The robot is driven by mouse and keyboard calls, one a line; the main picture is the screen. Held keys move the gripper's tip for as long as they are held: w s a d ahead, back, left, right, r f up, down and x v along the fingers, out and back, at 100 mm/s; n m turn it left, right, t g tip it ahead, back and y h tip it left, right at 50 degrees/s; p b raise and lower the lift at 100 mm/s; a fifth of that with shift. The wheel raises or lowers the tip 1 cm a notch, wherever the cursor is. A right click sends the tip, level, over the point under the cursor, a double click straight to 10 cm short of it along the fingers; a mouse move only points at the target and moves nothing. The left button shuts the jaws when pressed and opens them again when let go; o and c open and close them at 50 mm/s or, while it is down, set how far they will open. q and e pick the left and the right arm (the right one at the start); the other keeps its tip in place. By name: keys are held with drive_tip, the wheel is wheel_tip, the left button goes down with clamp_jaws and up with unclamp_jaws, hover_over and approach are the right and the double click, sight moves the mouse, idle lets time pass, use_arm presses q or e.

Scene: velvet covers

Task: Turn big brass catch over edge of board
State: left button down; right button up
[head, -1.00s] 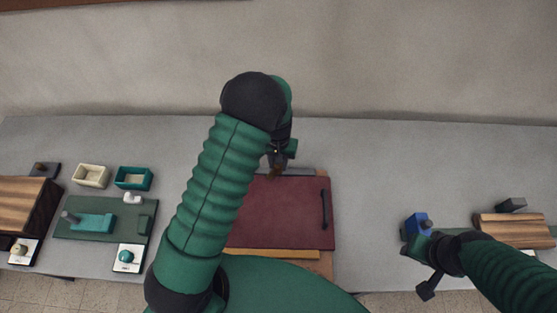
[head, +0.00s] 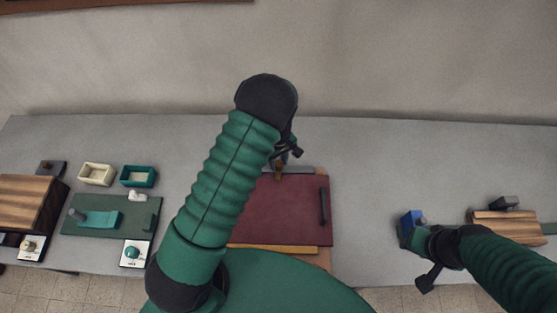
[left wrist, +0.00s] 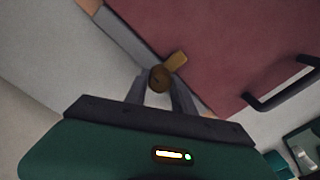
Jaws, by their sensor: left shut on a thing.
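The big brass catch (left wrist: 176,62) shows in the left wrist view as a round pivot with a short tab. The tab lies across the near edge of the maroon board (left wrist: 225,45). My left gripper (left wrist: 160,92) is shut on the catch, with a finger on each side of the pivot. In the head view the catch (head: 279,173) is small at the board's (head: 285,215) top edge, below my left gripper (head: 283,160); my arm hides the board's left part. My right gripper (head: 418,262) is beside a blue block, and its jaws are unclear.
A black handle (head: 323,207) stands on the board's right side. The blue block (head: 408,224) and a striped wood block (head: 508,227) are at right. A green panel (head: 105,228), two small trays and a wood box (head: 25,198) are at left. Grey table between is clear.

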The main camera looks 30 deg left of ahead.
sight(279, 163)
use_arm(q)
drive_tip(key=shift+w+n, duration=0.1)
drive_tip(key=shift+n, duration=0.2)
drive_tip(key=c, duration=1.1)
unclamp_jaws()
drive_tip(key=shift+o, duration=0.2)
drive_tip(key=shift+r, duration=0.1)
wheel_tip(279, 163, up, 17)
drive_tip(key=shift+f, duration=0.2)
